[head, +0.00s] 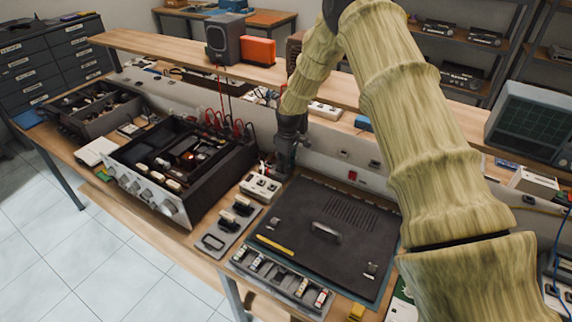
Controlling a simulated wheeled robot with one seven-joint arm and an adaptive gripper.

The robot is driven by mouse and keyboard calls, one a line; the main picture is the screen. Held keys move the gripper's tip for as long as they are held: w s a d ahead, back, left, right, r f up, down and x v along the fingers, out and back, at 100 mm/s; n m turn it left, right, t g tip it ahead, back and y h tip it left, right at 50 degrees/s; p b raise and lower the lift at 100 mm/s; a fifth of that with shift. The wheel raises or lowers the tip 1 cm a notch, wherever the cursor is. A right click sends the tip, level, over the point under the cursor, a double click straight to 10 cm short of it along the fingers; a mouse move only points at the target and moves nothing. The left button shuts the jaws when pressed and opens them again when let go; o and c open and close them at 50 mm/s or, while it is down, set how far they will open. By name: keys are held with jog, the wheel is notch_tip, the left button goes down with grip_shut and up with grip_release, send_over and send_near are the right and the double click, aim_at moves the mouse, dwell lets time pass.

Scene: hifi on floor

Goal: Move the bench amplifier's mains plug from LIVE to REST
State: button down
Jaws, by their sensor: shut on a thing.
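The open bench amplifier (143,194), a black case with a silver knobbed front panel, sits on the bench at left with its insides showing. A white socket block (262,188) with dark openings lies right of it. My gripper (283,168) points down at the block's back right edge. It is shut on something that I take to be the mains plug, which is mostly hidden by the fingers. I cannot tell whether the plug is seated or raised. A grey plate (213,243) bearing black plug-like pieces lies in front of the block. LIVE and REST labels are not readable.
A flat black cover (325,232) with a handle lies on a mat at right, behind a tray of small parts (275,280). Red and black leads (222,110) hang behind the amplifier. A raised shelf (180,55) runs along the back; an oscilloscope (530,125) stands at right.

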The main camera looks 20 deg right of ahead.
jog(key=c, duration=1.3)
grip_release()
jog(key=shift+r, duration=0.15)
notch_tip(320, 180, up, 17)
jog(key=p, duration=0.3)
jog(key=shift+s+d, duration=0.2)
jog(key=shift+s, duration=0.15)
